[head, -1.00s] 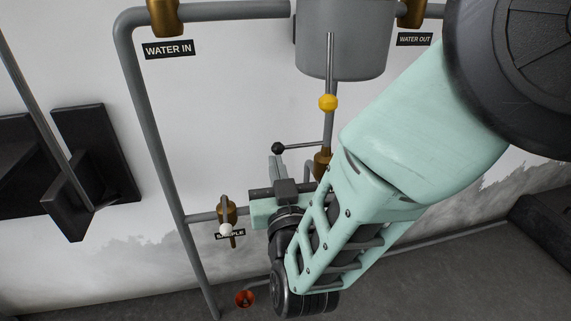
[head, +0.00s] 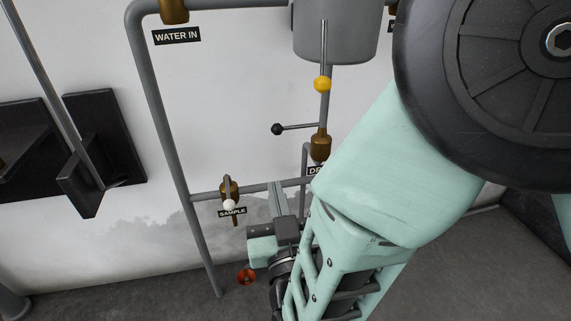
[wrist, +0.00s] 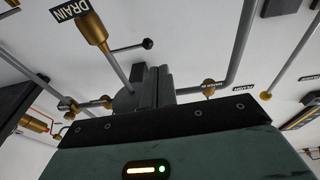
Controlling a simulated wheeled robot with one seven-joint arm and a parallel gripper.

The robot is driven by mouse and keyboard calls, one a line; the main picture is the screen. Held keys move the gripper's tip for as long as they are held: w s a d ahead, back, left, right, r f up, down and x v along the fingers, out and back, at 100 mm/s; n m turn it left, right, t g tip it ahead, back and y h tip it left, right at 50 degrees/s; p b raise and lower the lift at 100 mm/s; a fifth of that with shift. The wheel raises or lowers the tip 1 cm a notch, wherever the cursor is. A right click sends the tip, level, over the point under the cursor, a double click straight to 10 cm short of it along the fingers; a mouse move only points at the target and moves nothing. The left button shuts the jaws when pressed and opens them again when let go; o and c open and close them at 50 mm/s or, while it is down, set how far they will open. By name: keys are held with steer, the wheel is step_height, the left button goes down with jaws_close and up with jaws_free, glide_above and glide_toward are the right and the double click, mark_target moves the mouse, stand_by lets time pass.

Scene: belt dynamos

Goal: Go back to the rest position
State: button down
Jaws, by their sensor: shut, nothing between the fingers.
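My gripper (head: 277,200) is at the lower middle of the head view, in front of the pipework. Its fingers are together with nothing between them, and they also show at the middle of the wrist view (wrist: 154,85). The black-knobbed drain lever (head: 298,127) is above it, apart from the fingers. The sample valve (head: 229,190) with its white knob is to its left. My forearm hides part of the pipes and the DRAIN label.
A grey tank (head: 336,30) hangs at the top with a yellow ball (head: 322,84) on a rod below it. A grey pipe (head: 157,110) runs down the left. Black wall brackets (head: 100,150) stand further left.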

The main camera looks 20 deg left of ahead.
steer(key=s+d+r+n+g+h, duration=0.1)
steer(key=s+d+g+h, duration=0.45)
steer(key=d+g, duration=0.6)
steer(key=s+d+r+n+g+h, duration=0.15)
steer(key=s+d+g+h, duration=0.4)
steer(key=d, duration=1.15)
step_height(320, 180, up, 32)
steer(key=y+p, duration=0.1)
steer(key=p, duration=3.1)
steer(key=shift+s+a+f+m+g+y, duration=0.15)
steer(key=shift+s+a+m+g+y, duration=0.2)
steer(key=shift+s+a+y, duration=0.1)
